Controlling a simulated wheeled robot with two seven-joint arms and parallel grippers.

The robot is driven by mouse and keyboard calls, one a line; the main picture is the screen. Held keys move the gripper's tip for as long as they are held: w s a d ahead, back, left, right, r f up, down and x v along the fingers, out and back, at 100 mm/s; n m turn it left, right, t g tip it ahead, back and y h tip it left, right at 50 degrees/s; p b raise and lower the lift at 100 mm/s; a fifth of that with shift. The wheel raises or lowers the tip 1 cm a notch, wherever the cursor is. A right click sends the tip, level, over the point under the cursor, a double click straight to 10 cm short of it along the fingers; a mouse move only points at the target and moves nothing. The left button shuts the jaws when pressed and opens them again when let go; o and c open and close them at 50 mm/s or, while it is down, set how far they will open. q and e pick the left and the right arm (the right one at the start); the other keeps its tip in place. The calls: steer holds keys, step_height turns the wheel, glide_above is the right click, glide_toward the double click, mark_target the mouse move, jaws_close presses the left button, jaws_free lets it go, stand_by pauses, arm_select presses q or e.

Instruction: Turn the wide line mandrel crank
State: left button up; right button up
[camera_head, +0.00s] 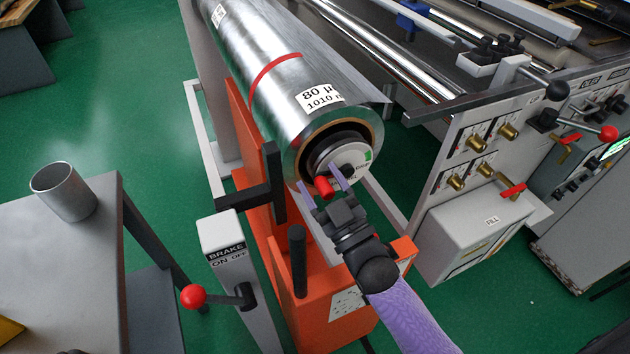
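A large silver foil roll (272,70) labelled 80 µ lies on a mandrel. At its near end is a round mandrel hub (345,160) with white and green on its face. A red crank handle (323,187) sticks out at the hub's lower left. My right gripper (326,193) reaches up from the bottom right. Its two lilac fingers are apart, one on each side of the red handle. I cannot tell whether they touch it. My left gripper is not in view.
An orange stand (335,298) with black upright handles is below the roll. A brake post (224,240) with a red-knobbed lever (194,296) stands to its left. A grey table (60,260) holds a metal cup (63,191). A machine panel (478,150) with valves is at right.

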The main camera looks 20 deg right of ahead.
steer(key=v, duration=1)
steer(key=shift+r, duration=0.1)
